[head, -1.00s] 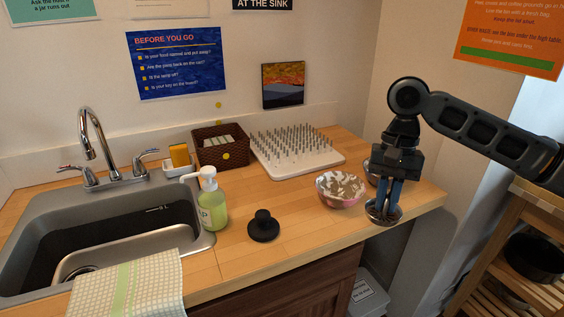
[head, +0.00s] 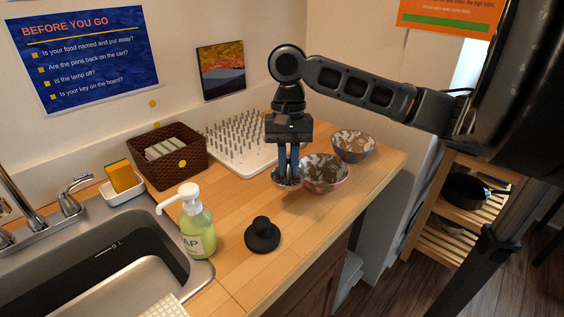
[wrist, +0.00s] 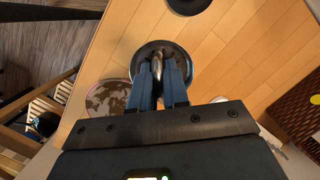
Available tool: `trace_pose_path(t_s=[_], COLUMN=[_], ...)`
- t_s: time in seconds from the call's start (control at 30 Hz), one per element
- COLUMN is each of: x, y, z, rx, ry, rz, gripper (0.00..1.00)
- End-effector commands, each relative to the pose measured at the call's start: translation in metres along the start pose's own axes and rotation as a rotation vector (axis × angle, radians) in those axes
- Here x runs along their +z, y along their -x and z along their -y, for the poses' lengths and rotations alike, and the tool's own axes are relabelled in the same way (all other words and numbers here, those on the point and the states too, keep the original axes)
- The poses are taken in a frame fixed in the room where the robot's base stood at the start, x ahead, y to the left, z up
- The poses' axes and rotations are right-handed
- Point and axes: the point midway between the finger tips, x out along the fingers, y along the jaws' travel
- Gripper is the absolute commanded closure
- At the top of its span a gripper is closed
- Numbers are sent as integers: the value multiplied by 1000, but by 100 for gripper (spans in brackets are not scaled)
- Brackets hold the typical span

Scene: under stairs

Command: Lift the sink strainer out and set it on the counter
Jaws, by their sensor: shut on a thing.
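My gripper (head: 287,178) points down over the wooden counter (head: 330,225). It is shut on the round metal sink strainer (head: 285,185), just left of a patterned pink-rimmed bowl. In the wrist view, the blue fingers (wrist: 158,88) pinch the strainer's upright knob, and its shiny round rim (wrist: 183,62) shows beyond them. The strainer is at or just above the counter; I cannot tell whether it touches. The grey sink (head: 85,265) is at the lower left, and its drain is out of view.
The pink-rimmed bowl (head: 325,172) and a grey patterned bowl (head: 353,146) stand to the right. A spiked white rack (head: 232,160) is behind. A black knobbed disc (head: 262,236) and soap bottle (head: 197,230) stand nearer the sink. Bare counter lies between disc and strainer.

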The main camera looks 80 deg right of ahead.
Motion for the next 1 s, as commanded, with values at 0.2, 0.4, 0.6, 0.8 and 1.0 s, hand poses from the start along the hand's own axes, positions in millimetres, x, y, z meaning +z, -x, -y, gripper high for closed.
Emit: trace_pose_path(t_s=[0.2,0.4,0.6,0.8,1.0], x=[-5,-9,-12,-15,-16], y=[-24,-45,-62,-76,-78], z=[0,0,0,0,0], rx=[1,1,-1,0,1], ry=[1,1,0,0,0], rz=[0,1,3,2,1], gripper=[100,100,100,100,100])
